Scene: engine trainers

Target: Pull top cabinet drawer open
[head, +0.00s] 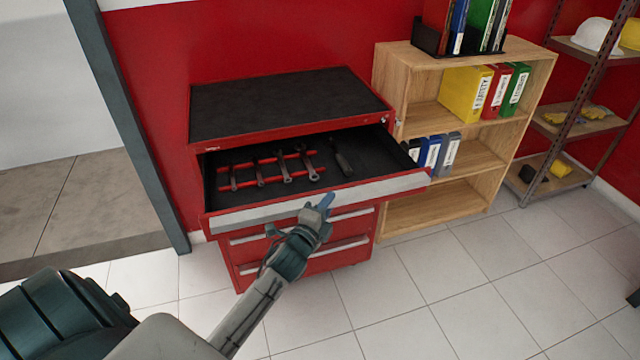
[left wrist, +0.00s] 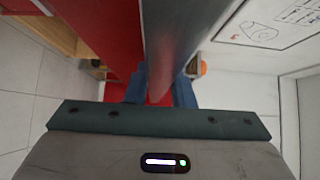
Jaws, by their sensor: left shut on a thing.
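The red tool cabinet (head: 285,100) with a black top stands against the red wall in the head view. Its top drawer (head: 300,212) is pulled out, showing its black inside. Several wrenches (head: 283,168) lie in a red holder in it, and a dark-handled tool (head: 341,158) lies to their right. My left gripper (head: 324,203) is at the drawer's grey front handle strip, right of its middle, and is shut on it. In the left wrist view, the blue fingers (left wrist: 160,92) are on either side of the grey handle strip (left wrist: 175,45). My right gripper is not in view.
The lower drawers (head: 340,242) are shut. A wooden shelf (head: 462,75) with coloured binders stands just right of the cabinet. A metal rack (head: 570,110) with helmets and gloves is farther right. The tiled floor (head: 450,290) in front is clear.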

